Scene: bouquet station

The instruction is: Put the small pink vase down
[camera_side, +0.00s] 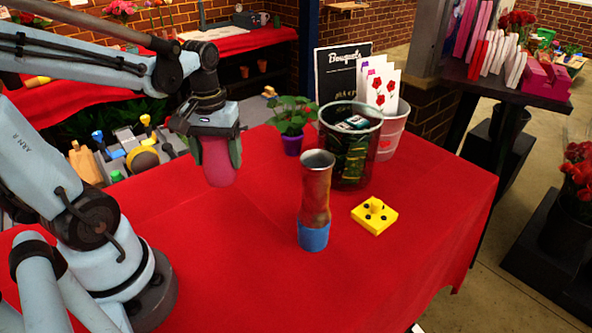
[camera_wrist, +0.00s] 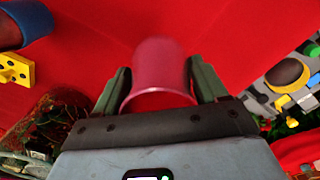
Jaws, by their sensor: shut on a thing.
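The small pink vase (camera_side: 218,160) is held in my gripper (camera_side: 216,155) above the left part of the red-covered table. In the side view its lower end hangs below the fingers, clear of the cloth. In the wrist view the pink vase (camera_wrist: 163,68) sits between the two green fingers of my gripper (camera_wrist: 160,85), which press on its sides. Its rim faces the wrist camera. The gripper is shut on it.
A tall brown vase with a blue base (camera_side: 314,205) stands mid-table. A yellow block (camera_side: 374,216) lies right of it. Behind stand a dark glass container (camera_side: 349,160), a white bucket (camera_side: 393,130) and a potted plant (camera_side: 292,120). The red tablecloth (camera_side: 240,250) is bare at the front.

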